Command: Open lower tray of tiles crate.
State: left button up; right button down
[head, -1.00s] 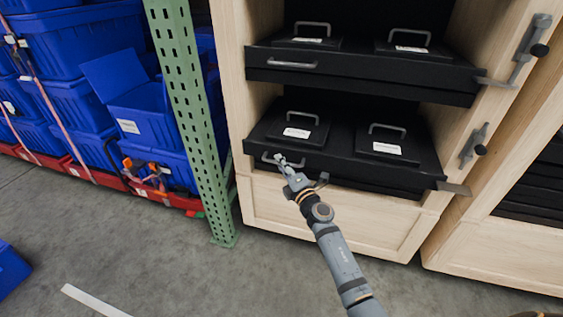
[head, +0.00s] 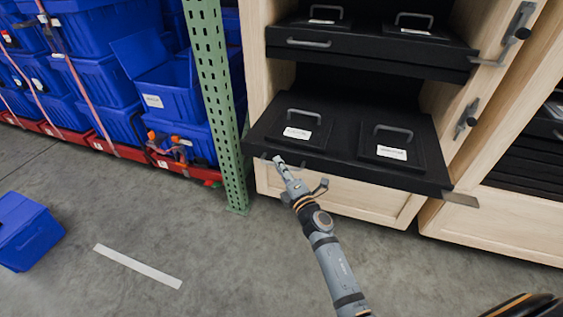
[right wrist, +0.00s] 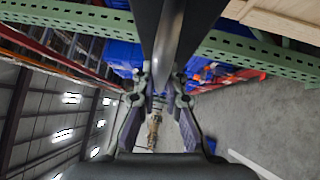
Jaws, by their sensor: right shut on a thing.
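The lower tray (head: 344,138) of the wooden crate (head: 345,195) is black and stands pulled out past the crate's front. It carries two black lidded boxes with grey handles and white labels, a left one (head: 300,118) and a right one (head: 392,140). My right gripper (head: 280,163) is at the left part of the tray's front edge, shut on the tray's handle. In the right wrist view the handle bar (right wrist: 170,45) runs between the fingers of the right gripper (right wrist: 160,92). My left gripper is not in view.
The upper tray (head: 372,50) sits above in the same crate. Metal latches (head: 467,117) are on the crate's right post. A green perforated post (head: 215,100) and strapped blue totes (head: 100,85) stand at left. A loose blue tote (head: 25,232) lies on the floor. The floor in front is clear.

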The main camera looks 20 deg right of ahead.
jog(key=shift+s+a, duration=0.1)
jog(key=c, duration=1.4)
grip_release()
jog(key=v, duration=1.2)
